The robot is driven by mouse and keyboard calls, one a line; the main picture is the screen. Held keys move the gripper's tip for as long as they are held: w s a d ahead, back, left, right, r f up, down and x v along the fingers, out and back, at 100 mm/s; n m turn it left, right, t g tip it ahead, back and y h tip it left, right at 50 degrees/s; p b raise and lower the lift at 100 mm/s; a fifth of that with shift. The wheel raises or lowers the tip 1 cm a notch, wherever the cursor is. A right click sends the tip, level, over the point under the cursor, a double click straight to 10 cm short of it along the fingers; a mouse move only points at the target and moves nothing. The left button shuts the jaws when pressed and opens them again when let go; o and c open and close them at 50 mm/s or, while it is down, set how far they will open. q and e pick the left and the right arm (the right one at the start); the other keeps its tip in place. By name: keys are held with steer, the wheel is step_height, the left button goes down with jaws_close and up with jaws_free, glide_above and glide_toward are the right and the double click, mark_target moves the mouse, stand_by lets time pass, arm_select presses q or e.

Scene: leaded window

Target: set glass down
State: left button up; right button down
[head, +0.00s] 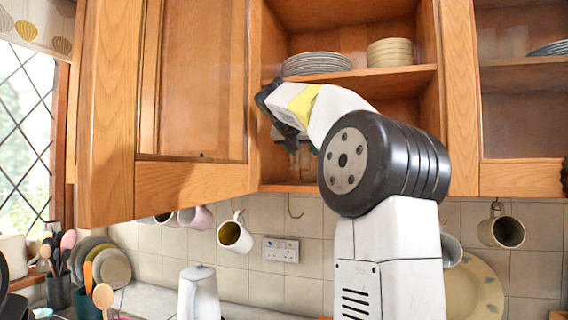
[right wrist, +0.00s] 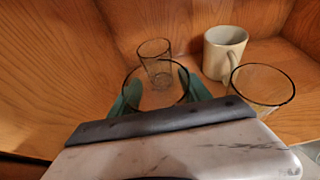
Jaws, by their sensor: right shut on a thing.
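My right gripper (head: 291,141) is inside the open cabinet, in the compartment below the plate shelf. In the right wrist view its green fingertips (right wrist: 157,91) are on either side of a clear drinking glass (right wrist: 157,104), shut on it. The glass looks upright; its lower part is hidden by my gripper, so I cannot tell whether it touches the cabinet floor. A second clear glass (right wrist: 155,66) stands behind it. A third glass (right wrist: 262,86) stands to the right. My left gripper is not in view.
A pale mug (right wrist: 224,52) stands behind, right of the held glass. The wooden cabinet wall (right wrist: 50,70) is close on the left. The plate shelf (head: 385,77) holds plates (head: 316,64) and bowls (head: 389,52) above. The cabinet door (head: 195,80) stands open at left.

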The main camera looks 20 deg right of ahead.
mark_target(303, 161)
steer(key=shift+w+d+f, duration=0.15)
steer(key=shift+w+f, duration=0.05)
steer(key=shift+f, duration=0.7)
steer(key=shift+w+d+f, duration=0.15)
steer(key=shift+f, duration=0.75)
steer(key=shift+f, duration=0.2)
steer(key=shift+c, duration=2.4)
jaws_free()
steer(key=shift+r, duration=0.2)
steer(key=v, duration=1.2)
